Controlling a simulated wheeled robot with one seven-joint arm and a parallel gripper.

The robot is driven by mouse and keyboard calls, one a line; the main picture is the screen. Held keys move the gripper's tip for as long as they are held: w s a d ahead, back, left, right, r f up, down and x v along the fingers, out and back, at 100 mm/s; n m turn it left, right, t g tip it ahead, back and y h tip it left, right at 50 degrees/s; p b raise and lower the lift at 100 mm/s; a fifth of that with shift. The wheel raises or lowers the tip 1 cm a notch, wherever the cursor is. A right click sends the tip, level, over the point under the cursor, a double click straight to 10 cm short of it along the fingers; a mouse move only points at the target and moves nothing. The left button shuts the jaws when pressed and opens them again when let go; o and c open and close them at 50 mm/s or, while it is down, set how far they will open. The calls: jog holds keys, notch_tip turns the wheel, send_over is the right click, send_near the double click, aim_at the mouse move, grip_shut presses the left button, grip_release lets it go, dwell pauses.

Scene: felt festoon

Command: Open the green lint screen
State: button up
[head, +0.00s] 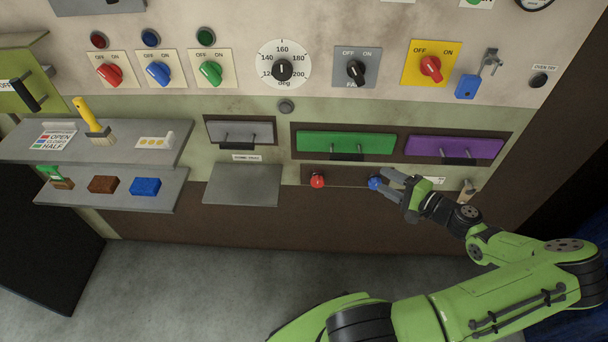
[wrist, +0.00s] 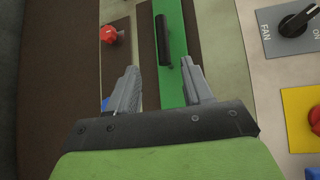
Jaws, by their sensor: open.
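The green lint screen (head: 320,141) is a wide green front in a dark recess in the machine's face, and it looks shut. Its black bar handle (head: 347,156) runs along the lower edge. In the wrist view the green front (wrist: 175,92) stands upright, with its handle (wrist: 162,42) ahead of the fingertips. My gripper (head: 387,181) is open and empty, below and right of the handle, near a blue knob (head: 375,183). In the wrist view my gripper (wrist: 161,66) has its fingers apart, with nothing between them. I cannot tell whether it touches the blue knob.
A purple front (head: 470,148) sits right of the green one, a grey one (head: 255,131) left. A red knob (head: 317,181) is below the green screen. A grey shelf (head: 240,190) juts out at lower left. Switches and a dial (head: 283,66) are above. The floor is clear.

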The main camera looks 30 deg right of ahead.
aim_at(350, 160)
jog(key=b+x, duration=0.1)
jog(key=x, duration=0.4)
jog(key=b+x, duration=0.1)
jog(key=x, duration=0.4)
jog(key=d+b+x, duration=0.1)
jog(key=x, duration=0.4)
jog(key=shift+w+a, duration=0.1)
jog(key=shift+w, duration=0.3)
grip_shut()
